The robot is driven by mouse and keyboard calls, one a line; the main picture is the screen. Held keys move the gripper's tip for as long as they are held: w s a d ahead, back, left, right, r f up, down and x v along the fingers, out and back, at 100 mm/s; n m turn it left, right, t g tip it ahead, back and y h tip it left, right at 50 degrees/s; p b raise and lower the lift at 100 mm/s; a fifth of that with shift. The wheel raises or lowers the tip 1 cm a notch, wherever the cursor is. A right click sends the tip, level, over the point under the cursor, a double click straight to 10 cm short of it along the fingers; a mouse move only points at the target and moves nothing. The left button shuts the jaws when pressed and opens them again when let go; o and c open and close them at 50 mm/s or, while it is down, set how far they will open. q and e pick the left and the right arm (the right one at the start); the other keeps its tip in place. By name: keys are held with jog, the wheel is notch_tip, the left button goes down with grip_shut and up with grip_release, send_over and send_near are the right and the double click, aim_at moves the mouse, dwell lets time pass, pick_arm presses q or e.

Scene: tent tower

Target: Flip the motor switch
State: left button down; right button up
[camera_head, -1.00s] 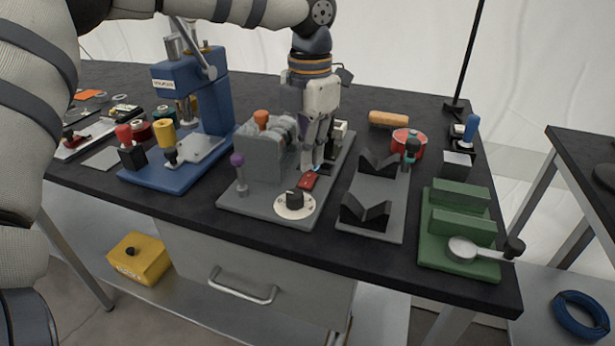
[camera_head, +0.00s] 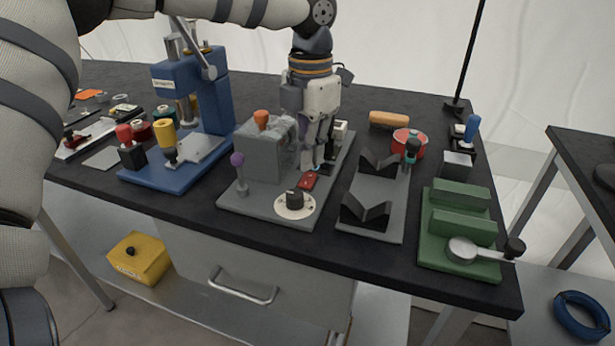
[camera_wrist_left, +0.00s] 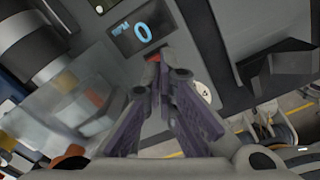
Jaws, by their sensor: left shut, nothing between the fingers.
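The motor switch (camera_head: 309,181) is a small red rocker on the grey machine base (camera_head: 262,206), beside a black dial on a white disc (camera_head: 294,203). My left gripper (camera_head: 312,168) points down just behind the switch, fingertips shut and empty. In the left wrist view the shut gripper (camera_wrist_left: 160,72) covers most of the switch, and only a bit of red (camera_wrist_left: 153,57) shows past the fingertips. I cannot tell whether they touch it. A display (camera_wrist_left: 142,29) there reads 0 RPM. My right gripper is not in view.
A grey block with an orange knob (camera_head: 261,118) and a purple-knobbed lever (camera_head: 239,172) stand left of the gripper. Black V-blocks (camera_head: 365,212) on a grey plate are to the right, then a green fixture (camera_head: 460,227). A blue press (camera_head: 200,120) stands further left.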

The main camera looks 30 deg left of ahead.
aim_at(310, 175)
pick_arm(q)
jog(key=shift+s+f, duration=0.1)
jog(key=shift+f, duration=1.15)
dwell(0.6)
notch_tip(310, 175, up, 5)
jog(key=shift+r+p, duration=0.1)
jog(key=shift+p, duration=0.45)
jog(key=shift+r, duration=1)
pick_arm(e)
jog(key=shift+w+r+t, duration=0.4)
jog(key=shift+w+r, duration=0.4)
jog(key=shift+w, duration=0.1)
pick_arm(q)
jog(key=shift+f, duration=0.1)
